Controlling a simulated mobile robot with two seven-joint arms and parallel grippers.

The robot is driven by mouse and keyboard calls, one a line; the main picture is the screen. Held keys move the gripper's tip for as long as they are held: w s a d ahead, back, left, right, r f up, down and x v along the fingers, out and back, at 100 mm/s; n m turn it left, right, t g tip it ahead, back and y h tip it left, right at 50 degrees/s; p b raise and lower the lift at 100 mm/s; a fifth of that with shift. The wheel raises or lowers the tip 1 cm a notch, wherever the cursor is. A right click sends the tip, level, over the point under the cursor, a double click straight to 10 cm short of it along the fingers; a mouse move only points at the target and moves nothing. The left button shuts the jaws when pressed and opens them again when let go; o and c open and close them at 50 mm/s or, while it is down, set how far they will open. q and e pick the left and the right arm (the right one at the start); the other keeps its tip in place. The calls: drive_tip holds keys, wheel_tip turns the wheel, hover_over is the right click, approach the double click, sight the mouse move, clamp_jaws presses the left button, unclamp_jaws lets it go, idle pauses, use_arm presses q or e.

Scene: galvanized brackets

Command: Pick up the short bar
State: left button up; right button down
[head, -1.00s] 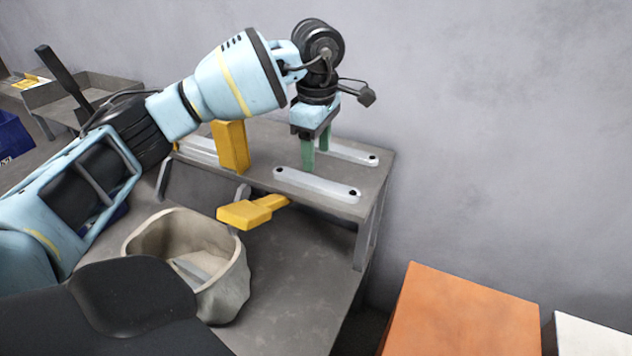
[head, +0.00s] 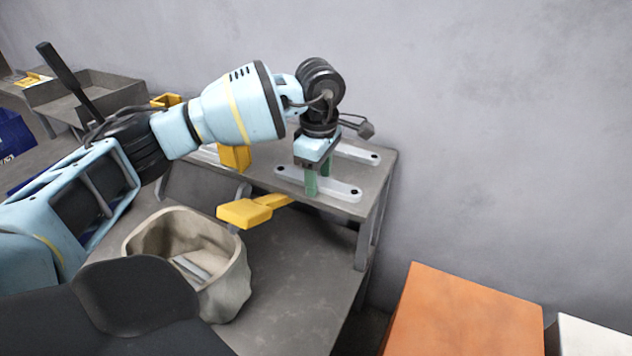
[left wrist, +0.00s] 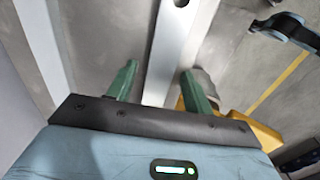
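The nearer galvanized bar (head: 338,190), pale grey with a hole near each end, lies flat on the raised grey shelf (head: 375,200). I cannot tell for sure that it is the short one. My left gripper (head: 318,181), with green fingers, is low over this bar, pointing down. In the left wrist view the bar (left wrist: 172,45) runs between the open fingers (left wrist: 160,72), with a gap on each side. A second bar (head: 358,153) lies behind on the shelf, partly hidden by the gripper. My right gripper is not in view.
A beige bag (head: 235,285) holding grey pieces stands on the lower table (head: 290,300). A yellow upright piece (head: 234,157) stands on the shelf's left. An orange box (head: 465,315) is at right.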

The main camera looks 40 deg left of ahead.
sight(319, 180)
use_arm(q)
clamp_jaws()
wheel_tip(319, 180, up, 10)
drive_tip(key=shift+p, duration=0.45)
